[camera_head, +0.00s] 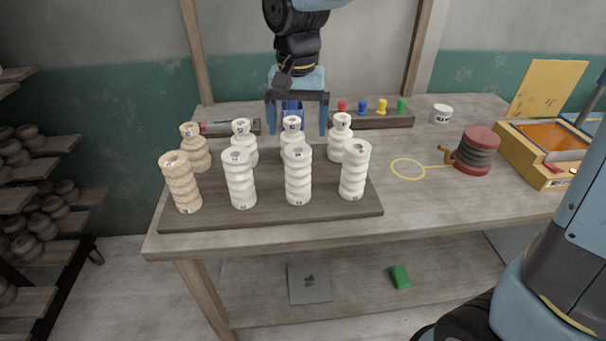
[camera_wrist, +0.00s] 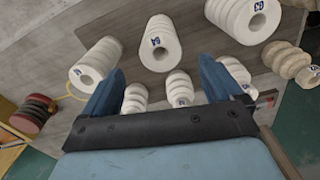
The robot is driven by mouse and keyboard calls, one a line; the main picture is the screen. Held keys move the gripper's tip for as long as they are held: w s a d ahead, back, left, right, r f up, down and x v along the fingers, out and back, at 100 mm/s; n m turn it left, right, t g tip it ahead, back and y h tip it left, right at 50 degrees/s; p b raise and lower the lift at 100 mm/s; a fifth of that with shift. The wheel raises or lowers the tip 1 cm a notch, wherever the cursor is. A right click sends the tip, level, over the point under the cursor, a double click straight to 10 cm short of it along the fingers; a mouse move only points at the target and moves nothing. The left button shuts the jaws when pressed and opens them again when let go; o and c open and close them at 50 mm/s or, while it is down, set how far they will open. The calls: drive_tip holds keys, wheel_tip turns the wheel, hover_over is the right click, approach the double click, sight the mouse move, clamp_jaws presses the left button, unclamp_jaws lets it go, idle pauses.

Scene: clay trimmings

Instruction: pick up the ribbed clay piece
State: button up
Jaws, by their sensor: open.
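Several clay pieces stand upright in two rows on a dark board (camera_head: 270,216). The front row has a beige bulging piece (camera_head: 182,184) at the left, then white ringed pieces: one (camera_head: 240,181), a second (camera_head: 298,177) and a third (camera_head: 354,172) at the right. The back row has a beige piece (camera_head: 195,150) and white waisted ones (camera_head: 341,140). Several look ribbed; I cannot tell which one is meant. My gripper (camera_head: 297,133) is open and empty, over the back row around the third piece there. In the wrist view my gripper (camera_wrist: 162,66) shows white pieces (camera_wrist: 180,90) near its fingers.
A rack with coloured pegs (camera_head: 382,107) and a white tub (camera_head: 441,113) are at the back. A red spool (camera_head: 475,151) with a yellow wire loop (camera_head: 408,169) and a yellow box (camera_head: 540,165) stand at the right. The table's front right is clear.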

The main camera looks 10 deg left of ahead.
sight(298, 167)
wheel_tip(298, 167, down, 12)
drive_tip(key=shift+w, duration=0.15)
idle(0.5)
drive_tip(key=c, duration=1.6)
drive_tip(key=shift+o, duration=0.2)
drive_tip(key=shift+r, duration=0.1)
